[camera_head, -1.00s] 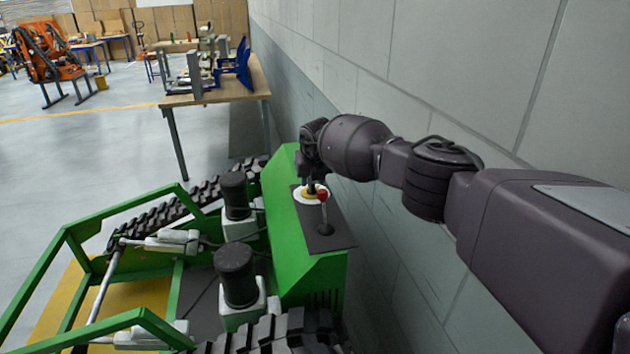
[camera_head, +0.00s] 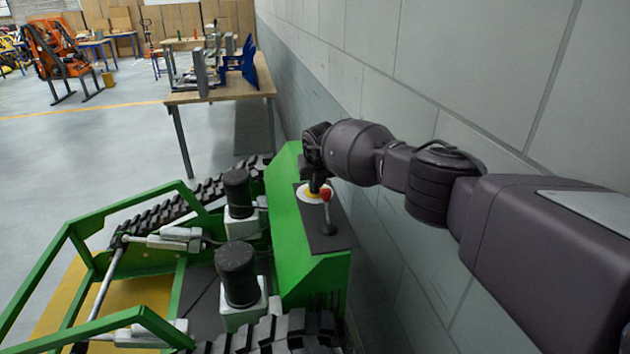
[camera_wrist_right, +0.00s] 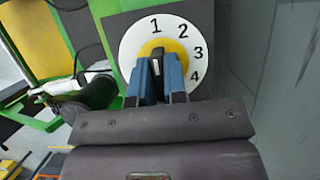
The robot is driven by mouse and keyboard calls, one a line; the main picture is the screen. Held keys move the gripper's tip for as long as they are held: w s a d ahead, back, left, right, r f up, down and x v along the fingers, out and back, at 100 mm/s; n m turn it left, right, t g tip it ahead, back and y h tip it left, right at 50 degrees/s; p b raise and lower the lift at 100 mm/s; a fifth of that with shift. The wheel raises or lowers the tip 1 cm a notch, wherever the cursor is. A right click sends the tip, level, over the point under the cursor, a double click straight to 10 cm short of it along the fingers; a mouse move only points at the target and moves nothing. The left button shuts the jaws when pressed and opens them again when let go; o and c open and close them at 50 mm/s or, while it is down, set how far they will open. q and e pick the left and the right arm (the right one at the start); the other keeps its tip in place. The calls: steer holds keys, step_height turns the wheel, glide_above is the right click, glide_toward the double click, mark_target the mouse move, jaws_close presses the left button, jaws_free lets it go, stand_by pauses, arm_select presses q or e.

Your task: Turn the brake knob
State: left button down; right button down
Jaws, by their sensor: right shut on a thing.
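The brake knob is a dark bar (camera_wrist_right: 157,62) on a yellow disc, in the middle of a white dial (camera_wrist_right: 136,40) marked 1 to 4. My right gripper (camera_wrist_right: 161,66) is shut on the knob, with a blue finger on either side of it. The knob's end points roughly at the 1, slightly to its right. In the head view the dial (camera_head: 307,193) sits on the dark top panel of the green carrier (camera_head: 290,235), and my right gripper (camera_head: 318,184) reaches down to it. The knob is mostly hidden there. My left gripper is not in view.
A red-tipped lever (camera_head: 326,196) stands on the same panel, close to my gripper. A grey wall (camera_head: 400,250) runs along the right. A wooden table (camera_head: 220,97) with parts on it stands ahead. Open floor (camera_head: 80,145) lies to the left.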

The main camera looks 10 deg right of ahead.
steer(key=shift+m, duration=0.3)
steer(key=shift+m+h, duration=0.5)
steer(key=shift+m, duration=0.4)
steer(key=shift+m+h+b, duration=0.3)
steer(key=shift+m+b, duration=0.2)
steer(key=shift+m, duration=0.2)
steer(key=m+h+b, duration=0.1)
steer(key=m+b, duration=0.1)
steer(key=m, duration=0.1)
steer(key=shift+f+g, duration=0.1)
steer(key=shift+g, duration=0.2)
steer(key=shift+m+b, duration=0.4)
steer(key=shift+m, duration=0.2)
